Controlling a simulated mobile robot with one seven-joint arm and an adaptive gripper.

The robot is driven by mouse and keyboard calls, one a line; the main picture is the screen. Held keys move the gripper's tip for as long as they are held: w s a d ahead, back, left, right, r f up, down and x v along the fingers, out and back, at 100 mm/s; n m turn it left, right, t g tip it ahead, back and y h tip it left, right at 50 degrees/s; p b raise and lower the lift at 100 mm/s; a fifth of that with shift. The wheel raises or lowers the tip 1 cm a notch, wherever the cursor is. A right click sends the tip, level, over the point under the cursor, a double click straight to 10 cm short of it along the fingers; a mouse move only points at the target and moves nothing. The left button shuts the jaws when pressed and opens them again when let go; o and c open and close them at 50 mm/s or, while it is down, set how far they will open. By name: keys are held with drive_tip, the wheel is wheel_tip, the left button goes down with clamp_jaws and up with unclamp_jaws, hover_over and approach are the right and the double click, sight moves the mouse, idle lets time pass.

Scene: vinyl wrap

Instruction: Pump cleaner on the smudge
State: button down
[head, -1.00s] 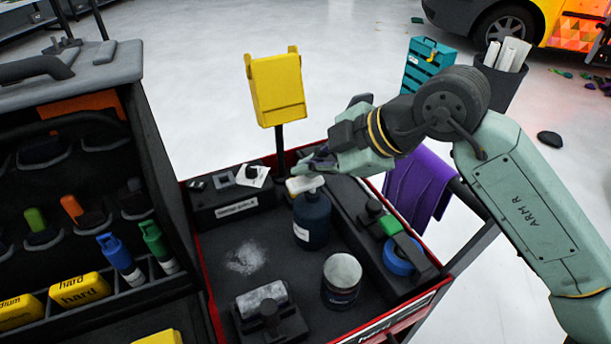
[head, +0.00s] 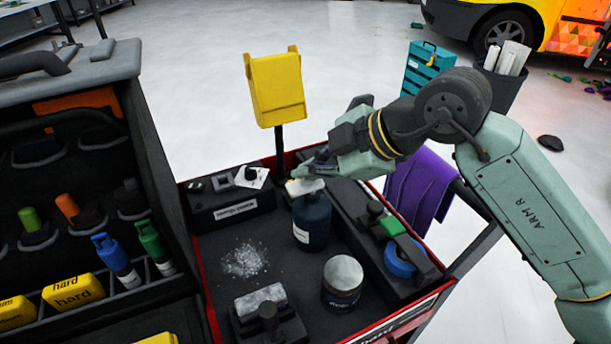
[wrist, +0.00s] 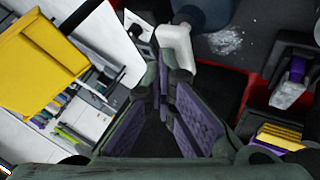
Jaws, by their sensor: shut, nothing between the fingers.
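A dark blue pump bottle (head: 312,222) with a white label stands upright on the cart top. Its white pump head (head: 304,187) points left and also shows in the wrist view (wrist: 175,45). The smudge (head: 245,260) is a white speckled patch on the dark surface, left of the bottle; the wrist view shows it too (wrist: 226,42). My gripper (head: 316,164) is shut and empty, its fingertips at the top of the pump head. Its purple-padded fingers (wrist: 165,88) show in the wrist view. Whether they touch the pump is hard to tell.
A grey-lidded jar (head: 343,282) stands in front of the bottle, and a block with a grey roll (head: 262,303) is at the front left. A yellow holder (head: 277,88) rises behind. A black rack (head: 385,228) lies to the right.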

sight(311, 183)
drive_tip(key=shift+r, duration=0.45)
wheel_tip(311, 183, up, 6)
drive_tip(key=p, duration=0.2)
drive_tip(key=shift+p, duration=0.4)
idle(0.5)
drive_tip(key=shift+f+b, duration=1.4)
drive_tip(key=shift+f, duration=1.7)
